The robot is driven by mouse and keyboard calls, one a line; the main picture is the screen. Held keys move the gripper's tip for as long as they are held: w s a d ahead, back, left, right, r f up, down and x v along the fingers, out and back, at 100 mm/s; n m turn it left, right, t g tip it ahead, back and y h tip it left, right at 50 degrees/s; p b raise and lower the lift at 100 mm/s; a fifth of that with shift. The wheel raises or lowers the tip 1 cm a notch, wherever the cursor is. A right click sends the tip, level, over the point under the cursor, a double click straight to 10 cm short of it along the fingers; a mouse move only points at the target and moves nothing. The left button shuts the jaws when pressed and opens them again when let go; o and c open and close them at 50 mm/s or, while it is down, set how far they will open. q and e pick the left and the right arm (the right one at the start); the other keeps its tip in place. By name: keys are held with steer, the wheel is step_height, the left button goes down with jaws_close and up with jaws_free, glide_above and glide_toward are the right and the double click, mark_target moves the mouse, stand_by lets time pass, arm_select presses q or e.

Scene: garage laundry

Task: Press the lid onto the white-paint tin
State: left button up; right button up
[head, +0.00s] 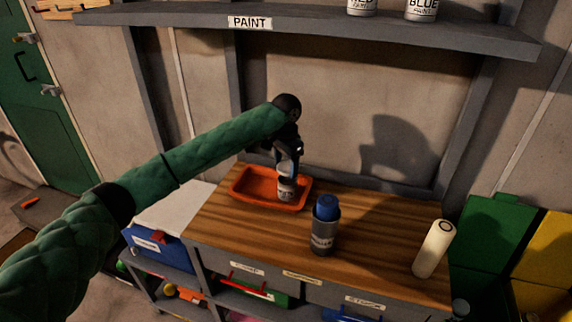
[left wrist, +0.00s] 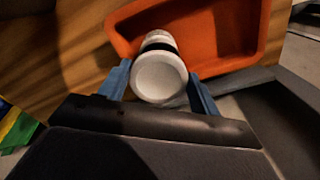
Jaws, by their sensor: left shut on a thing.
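The white-paint tin (head: 287,191), small and pale with dark print, stands upright at the right part of the orange tray (head: 249,202). My left gripper (head: 287,162) points down right above it. In the left wrist view, a round white lid (left wrist: 158,78) sits between the blue fingers of my left gripper (left wrist: 158,88), which are shut on it. Part of the tin shows behind the lid as a pale side with a dark band (left wrist: 160,45). I cannot tell whether the lid touches the tin. My right gripper is in neither view.
A blue-capped grey spray can (head: 324,226) and a cream cylinder (head: 433,249) stand on the wooden bench (head: 375,225), right of the tray. A shelf (head: 330,26) marked PAINT with tins runs above. Green and yellow bins (head: 495,235) stand at the right.

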arm_select(q)
steer(key=shift+f, duration=1.3)
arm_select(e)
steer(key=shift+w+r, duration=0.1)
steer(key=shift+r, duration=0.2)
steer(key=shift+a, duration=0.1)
arm_select(q)
steer(key=shift+p, duration=0.55)
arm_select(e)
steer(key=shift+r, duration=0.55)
arm_select(q)
steer(key=shift+f+p, duration=0.6)
steer(key=shift+p, duration=0.25)
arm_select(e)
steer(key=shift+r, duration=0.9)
arm_select(q)
steer(key=o, duration=1.3)
